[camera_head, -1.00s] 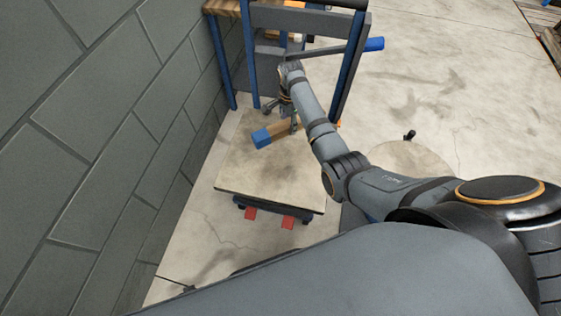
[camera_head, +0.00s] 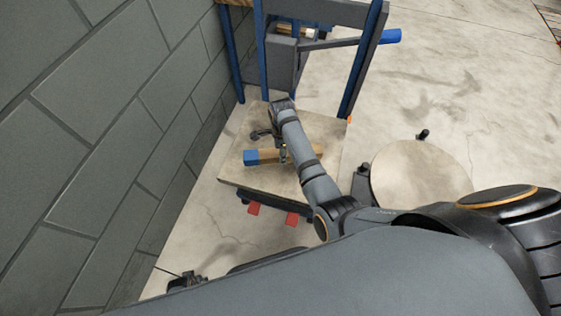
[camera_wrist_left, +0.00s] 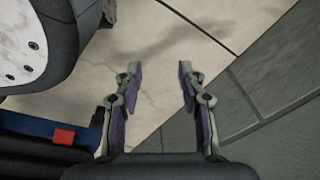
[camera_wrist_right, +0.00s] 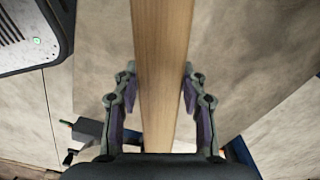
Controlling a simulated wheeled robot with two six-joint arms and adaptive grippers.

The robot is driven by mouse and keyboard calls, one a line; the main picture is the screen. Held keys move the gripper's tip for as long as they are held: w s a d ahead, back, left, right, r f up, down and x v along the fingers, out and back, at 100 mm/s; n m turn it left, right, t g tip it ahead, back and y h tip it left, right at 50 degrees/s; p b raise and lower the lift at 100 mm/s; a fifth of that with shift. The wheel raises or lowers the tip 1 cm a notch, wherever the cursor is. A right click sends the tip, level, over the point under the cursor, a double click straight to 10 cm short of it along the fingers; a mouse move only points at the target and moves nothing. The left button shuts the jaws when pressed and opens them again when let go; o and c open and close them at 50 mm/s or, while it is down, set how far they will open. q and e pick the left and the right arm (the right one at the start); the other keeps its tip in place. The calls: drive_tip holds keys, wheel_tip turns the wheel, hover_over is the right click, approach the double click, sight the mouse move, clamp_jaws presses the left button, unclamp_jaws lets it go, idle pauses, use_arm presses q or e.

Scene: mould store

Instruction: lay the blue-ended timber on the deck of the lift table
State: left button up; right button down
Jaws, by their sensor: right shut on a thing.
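The blue-ended timber (camera_head: 270,157) is a light wooden bar with its blue end (camera_head: 250,157) pointing left in the head view. It is over the deck of the lift table (camera_head: 232,170), roughly level; I cannot tell whether it touches the deck. My right gripper (camera_wrist_right: 160,78) is shut on the timber, with a finger on each side of the bar. In the head view my right arm hides part of the timber and deck. My left gripper (camera_wrist_left: 158,72) is open and empty, over the floor near the wall.
A grey block wall (camera_head: 90,130) stands close on the left. A blue-legged rack (camera_head: 262,50) stands behind the lift table, with a blue-ended bar (camera_head: 390,36) sticking out to the right. A round-topped stand (camera_head: 420,172) is right of the table. Red pedals (camera_head: 253,209) show below the deck.

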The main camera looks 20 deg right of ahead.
drive_tip(key=shift+s+a+f, duration=0.15)
drive_tip(key=shift+f, duration=0.1)
drive_tip(key=f, duration=0.1)
drive_tip(key=f+b, duration=0.1)
drive_tip(key=f, duration=0.1)
drive_tip(key=shift+s+a+f, duration=0.25)
drive_tip(key=shift+s+a, duration=0.05)
use_arm(q)
drive_tip(key=shift+w+d+r, duration=0.15)
drive_tip(key=shift+w+r, duration=0.25)
drive_tip(key=shift+w, duration=0.2)
drive_tip(key=shift+w+d+r, duration=0.1)
drive_tip(key=shift+w+r, duration=0.3)
drive_tip(key=shift+w, duration=0.2)
use_arm(e)
drive_tip(key=shift+f, duration=0.2)
drive_tip(key=shift+f, duration=0.15)
drive_tip(key=c, duration=0.7)
unclamp_jaws()
drive_tip(key=shift+c, duration=0.2)
use_arm(q)
drive_tip(key=shift+r, duration=0.1)
